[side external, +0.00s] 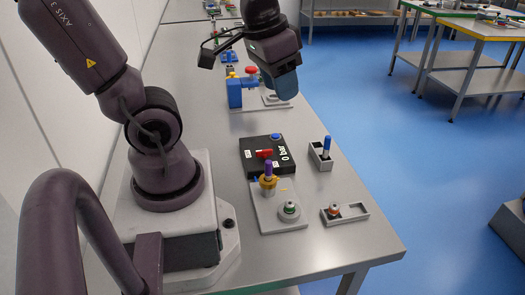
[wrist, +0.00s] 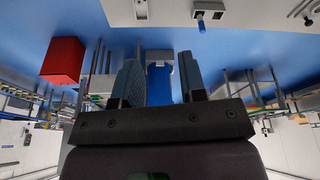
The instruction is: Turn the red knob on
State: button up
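A black box (side external: 281,166) marked "0 bar" lies on the grey bench, with a short red knob or lever (side external: 265,154) on its top and a blue button (side external: 276,136) at its far edge. Another red round knob (side external: 251,71) sits on a blue and yellow fixture (side external: 235,93) farther back. My gripper (side external: 286,88) hangs just right of that fixture, apart from the black box. In the wrist view its two fingers (wrist: 158,82) stand apart with nothing clearly gripped; a blue shape (wrist: 159,85) shows in the gap, seemingly beyond them.
A purple-topped peg (side external: 268,168) stands on a grey plate (side external: 266,217) close in front of the black box. A holder with a blue-topped peg (side external: 326,148) is to its right, and a small tray (side external: 355,211) lies at the front. A red box (wrist: 62,60) shows in the wrist view.

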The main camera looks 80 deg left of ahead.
jog(key=a+f+n+g, duration=0.2)
jog(key=a+f+g, duration=0.1)
jog(key=a+f, duration=0.75)
jog(key=m, duration=0.4)
send_near(262, 151)
jog(key=f, duration=1)
jog(key=shift+w+a+f, duration=0.1)
jog(key=shift+a+f, duration=0.05)
jog(key=shift+a, duration=0.1)
grip_shut()
